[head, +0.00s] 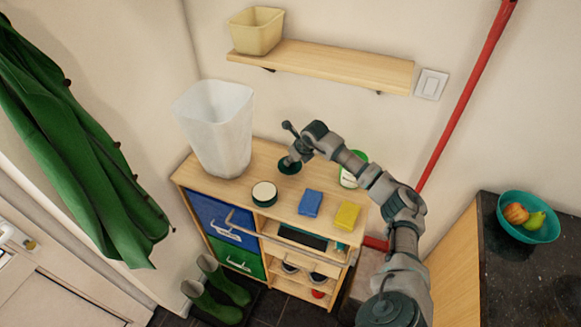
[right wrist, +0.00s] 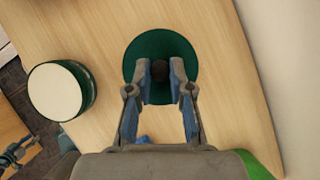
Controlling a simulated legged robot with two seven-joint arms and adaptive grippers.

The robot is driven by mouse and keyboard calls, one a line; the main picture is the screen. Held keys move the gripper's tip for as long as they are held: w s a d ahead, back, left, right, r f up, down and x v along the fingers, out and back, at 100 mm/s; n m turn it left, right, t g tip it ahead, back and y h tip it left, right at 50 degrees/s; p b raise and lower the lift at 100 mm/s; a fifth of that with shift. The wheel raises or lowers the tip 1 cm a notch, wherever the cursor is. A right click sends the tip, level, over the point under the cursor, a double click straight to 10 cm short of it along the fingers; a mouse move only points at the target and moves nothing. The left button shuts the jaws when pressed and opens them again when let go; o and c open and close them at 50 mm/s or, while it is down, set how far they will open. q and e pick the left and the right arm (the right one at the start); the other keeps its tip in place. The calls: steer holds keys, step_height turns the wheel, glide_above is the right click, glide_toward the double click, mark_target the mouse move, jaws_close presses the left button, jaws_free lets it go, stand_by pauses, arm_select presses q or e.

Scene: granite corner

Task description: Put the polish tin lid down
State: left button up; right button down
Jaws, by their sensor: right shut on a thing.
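The polish tin lid (head: 289,167) is a dark green disc with a dark knob in the middle. It is at the back of the wooden cabinet top (head: 235,165), right of the white bin. In the right wrist view the lid (right wrist: 160,46) shows face on, with the fingers of my right gripper (right wrist: 160,70) on both sides of its knob, shut on it. Whether the lid touches the wood or hangs just above it I cannot tell. The open polish tin (head: 264,194), green with a cream top, stands nearer the front; it also shows in the right wrist view (right wrist: 60,90). My left gripper is out of view.
A white bin (head: 216,125) stands at the cabinet's back left. A blue block (head: 310,203) and a yellow block (head: 347,215) lie near the front edge. A green-and-white container (head: 350,178) stands behind my right arm. A shelf (head: 330,66) hangs above.

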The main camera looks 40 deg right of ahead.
mark_target(290, 166)
steer(key=f, duration=0.1)
steer(key=a+f, duration=0.1)
steer(key=f, duration=0.1)
steer(key=shift+w+a+f, duration=0.1)
steer(key=shift+a+f, duration=0.05)
steer(key=shift+a, duration=0.15)
steer(key=c, duration=1)
jaws_free()
steer(key=shift+d+f, duration=0.15)
steer(key=shift+d, duration=0.3)
steer(key=shift+c, duration=0.2)
steer(key=shift+d+f, duration=0.1)
steer(key=shift+d, duration=0.05)
steer(key=shift+a, duration=0.2)
steer(key=shift+s+a+r, duration=0.1)
steer(key=shift+s+r, duration=0.1)
steer(key=shift+r, duration=0.3)
steer(key=v, duration=1.1)
steer(key=shift+s+r, duration=0.1)
steer(key=shift+r, duration=0.05)
